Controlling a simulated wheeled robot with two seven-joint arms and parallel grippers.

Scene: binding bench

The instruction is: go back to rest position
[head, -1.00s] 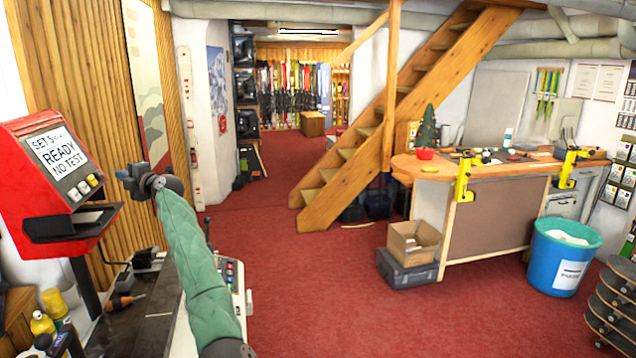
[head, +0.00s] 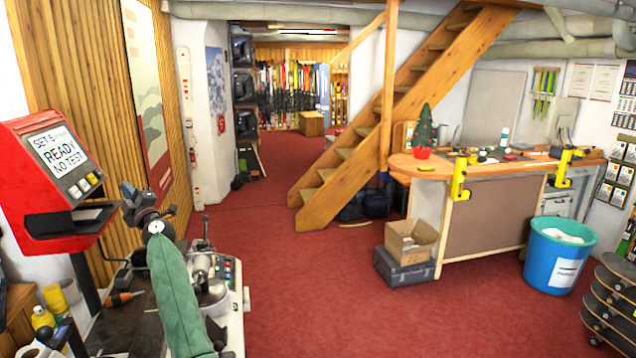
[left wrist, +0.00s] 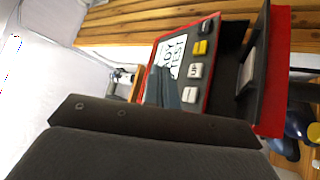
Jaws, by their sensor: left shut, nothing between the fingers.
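My left gripper (head: 130,190) is at the left of the head view, at the end of my green-sleeved arm, above the bench. It is shut with nothing in it. It is just right of the red tester (head: 45,185), whose screen reads "READY NO TEST", and looks apart from it. In the left wrist view the red tester (left wrist: 283,75) shows close up, tilted, with its buttons; dark gripper parts cover the lower part of that view. My right gripper is not in view.
A dark bench (head: 130,325) with a screwdriver (head: 122,298) and a grey machine (head: 212,290) lies below my left arm. A yellow bottle (head: 43,320) stands at the lower left. The red carpet (head: 310,290) is clear towards the wooden counter (head: 440,172) and blue bin (head: 558,262).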

